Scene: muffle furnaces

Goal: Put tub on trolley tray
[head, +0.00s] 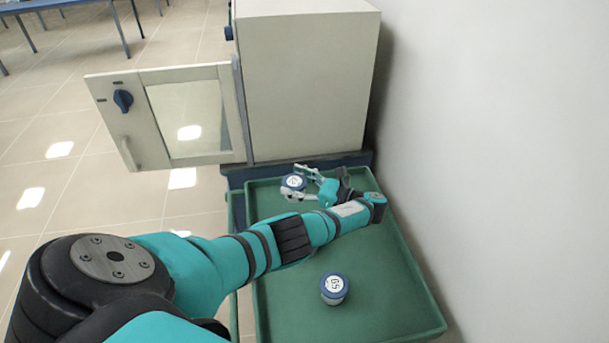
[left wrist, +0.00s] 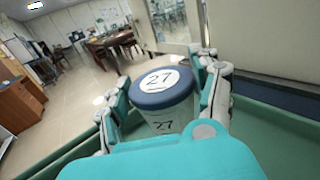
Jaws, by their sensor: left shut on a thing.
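A tub with a blue lid marked 27 (left wrist: 163,88) is between the fingers of my left gripper (left wrist: 165,95), which is shut on it. In the head view this tub (head: 293,183) is at the far left part of the green trolley tray (head: 385,285), with my left gripper (head: 298,183) reaching it from the right. I cannot tell whether its base touches the tray. A second tub, with a blue-rimmed lid marked 05 or similar (head: 334,288), stands upright on the tray nearer to me. My right gripper is not in view.
A muffle furnace (head: 305,85) stands just behind the tray, its door (head: 170,115) swung open to the left. A white wall (head: 500,150) runs along the right side. Bare tray surface lies around the second tub. Tables stand far off at the upper left.

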